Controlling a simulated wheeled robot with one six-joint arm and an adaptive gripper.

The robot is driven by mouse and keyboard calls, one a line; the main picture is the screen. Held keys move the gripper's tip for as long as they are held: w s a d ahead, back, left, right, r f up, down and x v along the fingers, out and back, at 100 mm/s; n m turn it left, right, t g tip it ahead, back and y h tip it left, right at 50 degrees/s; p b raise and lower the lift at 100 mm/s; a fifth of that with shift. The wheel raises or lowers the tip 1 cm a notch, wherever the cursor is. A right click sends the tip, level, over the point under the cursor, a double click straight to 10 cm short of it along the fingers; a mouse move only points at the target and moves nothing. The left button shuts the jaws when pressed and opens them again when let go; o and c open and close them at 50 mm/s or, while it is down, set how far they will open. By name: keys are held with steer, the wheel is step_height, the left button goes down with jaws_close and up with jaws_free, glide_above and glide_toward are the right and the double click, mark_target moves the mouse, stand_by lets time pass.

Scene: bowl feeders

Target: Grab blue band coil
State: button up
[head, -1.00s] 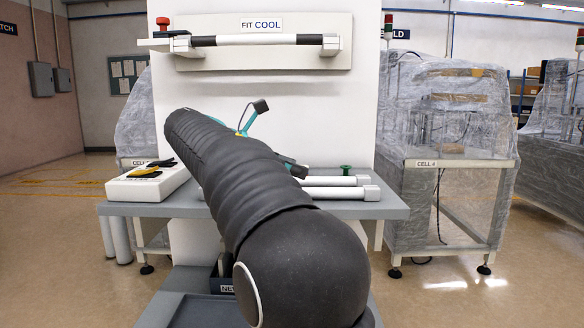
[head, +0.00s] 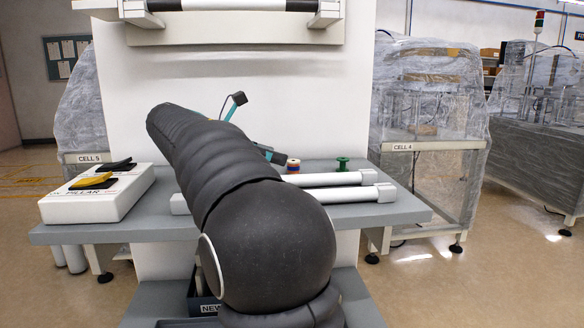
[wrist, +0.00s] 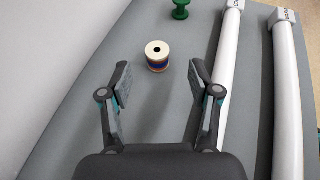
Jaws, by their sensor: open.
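The coil (wrist: 157,62) in the wrist view is a small upright spool with a pale top, a dark centre hole and a blue band among reddish and tan ones. It stands on the grey bench top. In the head view the coil (head: 293,165) shows just right of my arm, near the back of the bench. My gripper (wrist: 158,78) is open and empty in the wrist view. The coil lies just beyond its fingertips, roughly centred between them, and no contact shows. In the head view my arm hides most of the gripper.
A green spool (wrist: 181,10) stands behind the coil, also in the head view (head: 343,163). Two white tubes (wrist: 229,60) lie to the right, one close to the right finger. A white box (head: 95,200) with black and yellow items sits at the bench's left end.

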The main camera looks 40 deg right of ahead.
mark_target(290, 161)
steer(key=shift+x, duration=3.35)
steer(key=shift+w+f, duration=0.15)
steer(key=shift+w, duration=0.05)
steer(key=c, duration=1.2)
